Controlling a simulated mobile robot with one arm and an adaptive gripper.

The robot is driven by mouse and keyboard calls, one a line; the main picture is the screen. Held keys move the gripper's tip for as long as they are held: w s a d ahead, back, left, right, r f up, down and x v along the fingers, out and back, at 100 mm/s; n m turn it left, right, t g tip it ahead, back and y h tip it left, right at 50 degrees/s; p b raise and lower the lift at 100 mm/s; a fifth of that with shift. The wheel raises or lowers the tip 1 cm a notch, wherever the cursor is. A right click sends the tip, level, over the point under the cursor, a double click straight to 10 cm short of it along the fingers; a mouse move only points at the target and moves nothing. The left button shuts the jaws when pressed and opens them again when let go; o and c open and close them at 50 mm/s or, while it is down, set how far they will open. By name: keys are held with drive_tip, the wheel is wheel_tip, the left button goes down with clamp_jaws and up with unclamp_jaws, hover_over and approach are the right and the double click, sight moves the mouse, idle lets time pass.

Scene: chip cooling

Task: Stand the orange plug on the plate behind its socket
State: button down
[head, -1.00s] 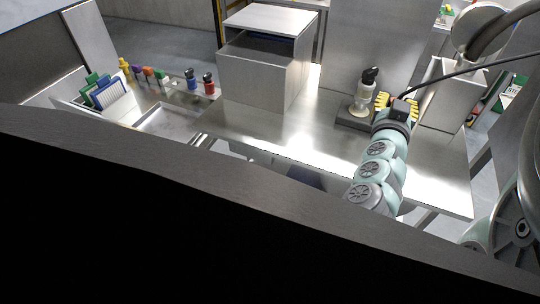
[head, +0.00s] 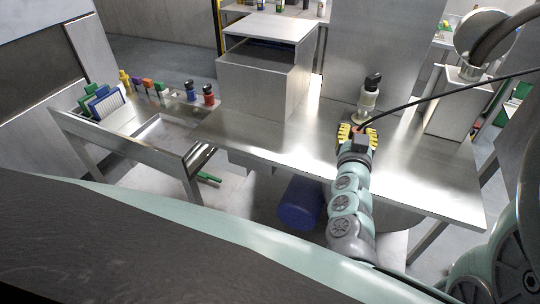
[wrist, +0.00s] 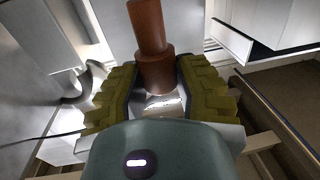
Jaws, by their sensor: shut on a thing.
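My gripper (head: 357,134), with yellow ribbed fingers, is over the right part of the metal worktop, in front of a pale black-topped fitting. In the wrist view my gripper (wrist: 160,100) is shut on the orange plug (wrist: 155,70). The plug looks brownish orange, a narrow cylinder above a wider collar, between the two fingers. In the head view the plug is mostly hidden by the gripper. A row of small coloured pieces stands at the left on a metal plate (head: 176,104); one is orange (head: 159,87). Whether it is the socket I cannot tell.
The pale black-topped fitting (head: 370,95) stands behind my gripper. A metal box (head: 265,75) stands at mid-worktop. Blue (head: 190,92) and red (head: 209,96) black-topped pieces stand left of it. A rack of green and blue cards (head: 103,102) is at far left. The worktop between is clear.

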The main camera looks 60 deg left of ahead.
drive_tip(key=shift+s+a+f, duration=0.1)
drive_tip(key=shift+f, duration=1.8)
drive_tip(key=shift+f, duration=0.1)
drive_tip(key=c, duration=0.7)
unclamp_jaws()
drive_tip(key=shift+c, duration=0.2)
